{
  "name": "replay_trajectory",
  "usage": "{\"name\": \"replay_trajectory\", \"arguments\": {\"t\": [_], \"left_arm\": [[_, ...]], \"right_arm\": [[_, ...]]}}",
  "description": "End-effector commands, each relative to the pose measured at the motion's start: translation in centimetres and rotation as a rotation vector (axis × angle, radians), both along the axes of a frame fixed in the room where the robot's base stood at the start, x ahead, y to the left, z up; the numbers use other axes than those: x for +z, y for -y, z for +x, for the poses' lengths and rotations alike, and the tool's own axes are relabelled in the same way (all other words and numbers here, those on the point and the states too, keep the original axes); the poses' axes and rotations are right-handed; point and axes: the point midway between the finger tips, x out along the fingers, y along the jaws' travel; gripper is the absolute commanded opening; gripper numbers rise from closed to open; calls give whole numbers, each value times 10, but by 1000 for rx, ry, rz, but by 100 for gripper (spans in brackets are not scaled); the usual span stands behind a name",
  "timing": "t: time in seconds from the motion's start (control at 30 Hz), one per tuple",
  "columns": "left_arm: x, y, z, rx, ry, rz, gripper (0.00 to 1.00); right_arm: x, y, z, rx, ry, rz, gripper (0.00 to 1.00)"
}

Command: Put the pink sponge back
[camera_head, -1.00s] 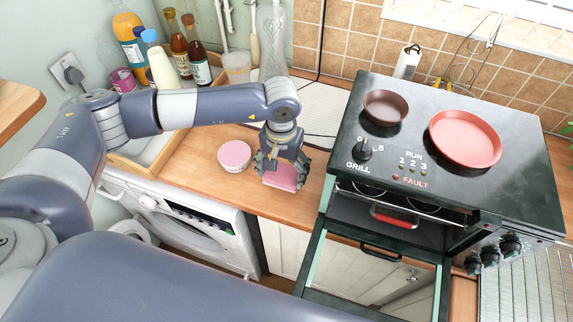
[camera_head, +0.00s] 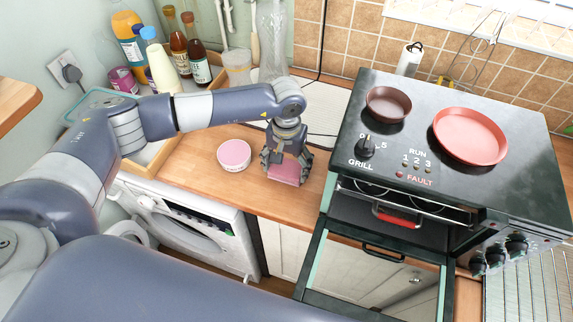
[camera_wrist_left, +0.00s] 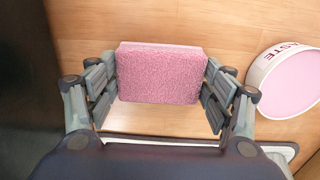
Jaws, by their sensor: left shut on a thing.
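The pink sponge (camera_head: 284,173) is at the wooden counter between the round pink-lidded tub and the stove. My left gripper (camera_head: 286,164) comes down over it from above and is shut on it. In the left wrist view the sponge (camera_wrist_left: 161,72) sits between the two fingers (camera_wrist_left: 160,85), touching or nearly touching both sides. I cannot tell whether its underside rests on the counter. The round tub (camera_head: 234,155) stands just left of the sponge; its lid also shows in the left wrist view (camera_wrist_left: 288,84). My right gripper is not in view.
A black stove (camera_head: 450,150) with two pans on top stands close on the right, its door (camera_head: 365,270) open. A wooden tray with bottles (camera_head: 185,45) is at the back left. A white ridged mat (camera_head: 322,108) lies behind the gripper. The counter's front edge is near.

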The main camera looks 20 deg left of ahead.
Motion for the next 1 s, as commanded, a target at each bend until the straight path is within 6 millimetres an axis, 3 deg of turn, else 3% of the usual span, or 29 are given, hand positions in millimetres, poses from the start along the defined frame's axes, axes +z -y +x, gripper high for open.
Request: {"name": "replay_trajectory", "arguments": {"t": [0.03, 0.07, 0.13, 0.67, 0.7, 1.0], "left_arm": [[-3, 0, 0, 0, 0, 0, 55], [-2, 0, 0, 0, 0, 0, 79], [-1, 0, 0, 0, 0, 0, 94], [5, 0, 0, 0, -1, 0, 94], [7, 0, 1, 0, 3, -1, 94], [68, 0, 1, -2, 6, 0, 94]], "right_arm": [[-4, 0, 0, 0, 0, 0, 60], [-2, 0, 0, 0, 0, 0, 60], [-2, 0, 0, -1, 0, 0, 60], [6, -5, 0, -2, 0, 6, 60], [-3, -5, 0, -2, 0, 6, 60], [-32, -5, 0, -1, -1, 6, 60]]}}
